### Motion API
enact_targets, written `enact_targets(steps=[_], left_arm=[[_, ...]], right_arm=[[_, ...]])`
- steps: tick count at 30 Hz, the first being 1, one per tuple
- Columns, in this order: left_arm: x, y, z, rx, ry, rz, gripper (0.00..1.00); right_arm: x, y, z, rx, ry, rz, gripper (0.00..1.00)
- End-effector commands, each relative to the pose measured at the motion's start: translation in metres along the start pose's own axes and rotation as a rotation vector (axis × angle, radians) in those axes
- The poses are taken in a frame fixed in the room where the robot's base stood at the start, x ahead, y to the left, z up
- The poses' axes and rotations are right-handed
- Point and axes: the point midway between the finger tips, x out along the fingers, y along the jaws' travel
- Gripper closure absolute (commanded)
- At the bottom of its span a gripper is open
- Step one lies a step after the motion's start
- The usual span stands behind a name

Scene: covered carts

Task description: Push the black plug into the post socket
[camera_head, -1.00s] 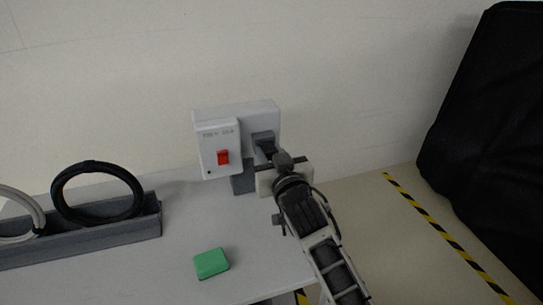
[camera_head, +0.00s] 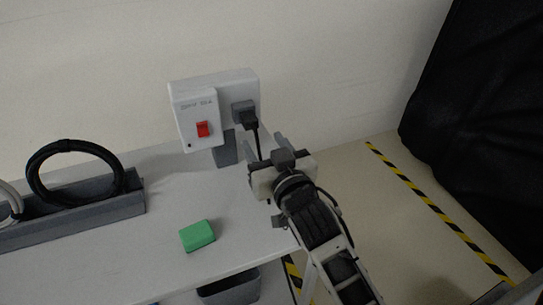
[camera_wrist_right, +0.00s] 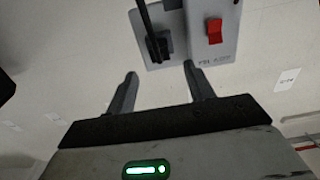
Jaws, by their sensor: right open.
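The black plug (camera_head: 249,119) sits at the dark square socket on the right part of the grey post box (camera_head: 240,83). It appears to be in the socket; how deep, I cannot tell. Its black cable hangs down behind my right gripper. My right gripper (camera_head: 265,147) is open and empty, apart from the plug, below and to the right of it. In the right wrist view the plug (camera_wrist_right: 158,46) and its cable show beyond and between the two spread fingertips (camera_wrist_right: 160,72). My left gripper is not in view.
A red switch (camera_head: 203,129) is on the box's left part. A green block (camera_head: 197,236) lies on the white table (camera_head: 165,205). A grey trough (camera_head: 90,218) at left holds coiled cables. A black-covered object (camera_head: 475,130) stands at right. The floor beside the striped tape is clear.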

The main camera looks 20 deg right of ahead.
Motion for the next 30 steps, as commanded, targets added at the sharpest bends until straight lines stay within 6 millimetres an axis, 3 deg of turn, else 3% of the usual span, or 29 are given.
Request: enact_targets(steps=[3, 7, 24, 27, 30], left_arm=[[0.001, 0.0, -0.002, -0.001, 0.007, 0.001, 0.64], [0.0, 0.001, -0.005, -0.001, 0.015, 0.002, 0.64], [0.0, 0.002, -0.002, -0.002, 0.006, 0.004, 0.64], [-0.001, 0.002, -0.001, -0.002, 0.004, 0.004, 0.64], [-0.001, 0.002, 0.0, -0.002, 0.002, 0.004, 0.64]], right_arm=[[-0.02, 0.0, 0.002, 0.0, -0.002, 0.0, 0.47], [-0.031, 0.0, 0.0, -0.001, 0.0, 0.0, 0.47], [-0.035, 0.001, 0.002, -0.001, -0.009, 0.002, 0.47], [-0.042, 0.007, 0.018, -0.004, -0.091, 0.015, 0.47], [-0.065, 0.018, 0.055, -0.014, -0.284, 0.034, 0.47]])
